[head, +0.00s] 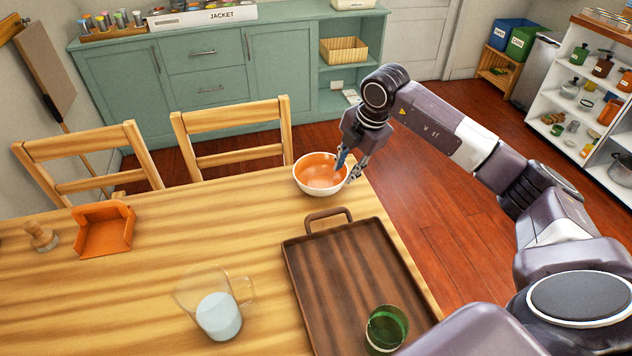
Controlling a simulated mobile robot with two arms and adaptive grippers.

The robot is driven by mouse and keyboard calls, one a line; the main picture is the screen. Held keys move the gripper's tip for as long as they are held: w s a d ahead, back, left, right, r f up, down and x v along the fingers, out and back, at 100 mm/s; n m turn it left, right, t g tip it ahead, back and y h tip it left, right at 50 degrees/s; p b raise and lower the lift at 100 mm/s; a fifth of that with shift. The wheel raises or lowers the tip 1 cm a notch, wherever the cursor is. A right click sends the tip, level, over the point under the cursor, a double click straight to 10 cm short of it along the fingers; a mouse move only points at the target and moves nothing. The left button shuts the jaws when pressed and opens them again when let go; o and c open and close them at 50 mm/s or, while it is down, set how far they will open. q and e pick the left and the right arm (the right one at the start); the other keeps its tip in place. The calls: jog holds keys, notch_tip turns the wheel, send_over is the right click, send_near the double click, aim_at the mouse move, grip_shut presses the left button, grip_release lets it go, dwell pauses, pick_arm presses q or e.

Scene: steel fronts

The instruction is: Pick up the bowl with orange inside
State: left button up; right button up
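The bowl (309,188), white outside and orange inside, stands upright on the wooden table near its far right corner, just behind the tray. My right gripper (346,173) is at the bowl's right rim, pointing down. One finger reaches over the inside of the bowl and the other is outside the rim, with a gap between them. I cannot tell whether either finger touches the bowl wall. My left gripper is not in view.
A brown tray (335,276) with a handle lies in front of the bowl, holding a green glass (386,328). Two chairs (233,118) line the far edge.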

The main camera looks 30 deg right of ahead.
aim_at(339, 184)
jog(key=x, duration=0.3)
jog(key=shift+f+p, duration=0.1)
jog(key=shift+p, duration=0.2)
jog(key=x, duration=0.5)
jog(key=shift+w+d+p, duration=0.15)
jog(key=shift+d+p, duration=0.1)
jog(key=shift+p, duration=0.15)
grip_shut()
